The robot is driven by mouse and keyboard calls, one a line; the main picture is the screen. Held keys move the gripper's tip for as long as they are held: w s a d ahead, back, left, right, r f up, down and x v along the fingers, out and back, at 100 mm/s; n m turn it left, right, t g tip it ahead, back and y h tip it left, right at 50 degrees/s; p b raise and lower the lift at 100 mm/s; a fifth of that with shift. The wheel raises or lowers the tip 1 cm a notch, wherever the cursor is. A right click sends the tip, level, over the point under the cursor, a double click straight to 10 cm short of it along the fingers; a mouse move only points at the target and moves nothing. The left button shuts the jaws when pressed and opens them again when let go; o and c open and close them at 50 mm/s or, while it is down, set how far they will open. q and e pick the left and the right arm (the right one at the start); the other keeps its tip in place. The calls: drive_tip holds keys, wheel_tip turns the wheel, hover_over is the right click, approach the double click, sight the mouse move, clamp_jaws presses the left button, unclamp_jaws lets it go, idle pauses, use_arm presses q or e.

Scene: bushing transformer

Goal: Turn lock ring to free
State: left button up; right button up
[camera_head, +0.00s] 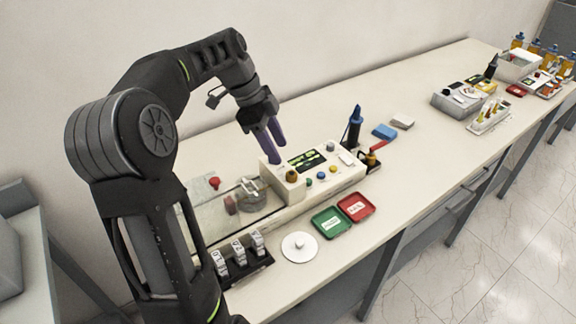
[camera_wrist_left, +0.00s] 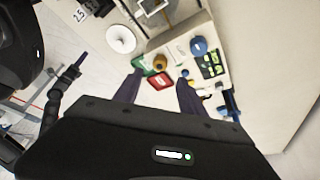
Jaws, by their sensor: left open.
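A beige test unit (camera_head: 345,176) with a dark green-lit display (camera_head: 304,159) stands on the bench. A brown round fitting (camera_head: 292,175) sits on the block at its left end; I cannot tell whether this is the lock ring. My left gripper (camera_head: 277,156) is open and empty, its purple fingers pointing down above the unit's back left part. In the left wrist view its fingers (camera_wrist_left: 158,92) are apart, with the unit (camera_wrist_left: 222,72) beyond them. A blue round part (camera_wrist_left: 198,46) shows near the display there.
Green (camera_head: 331,222) and red (camera_head: 356,207) trays and a white disc (camera_head: 299,247) lie in front. A clear-walled fixture (camera_head: 236,205) and a dark rack (camera_head: 243,265) are at left. A blue-topped bottle (camera_head: 355,128) stands behind right.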

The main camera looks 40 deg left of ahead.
sight(291, 173)
use_arm(q)
drive_tip(key=shift+p+x, duration=0.9)
drive_tip(key=shift+x, duration=3)
drive_tip(key=shift+c, duration=0.6)
clamp_jaws()
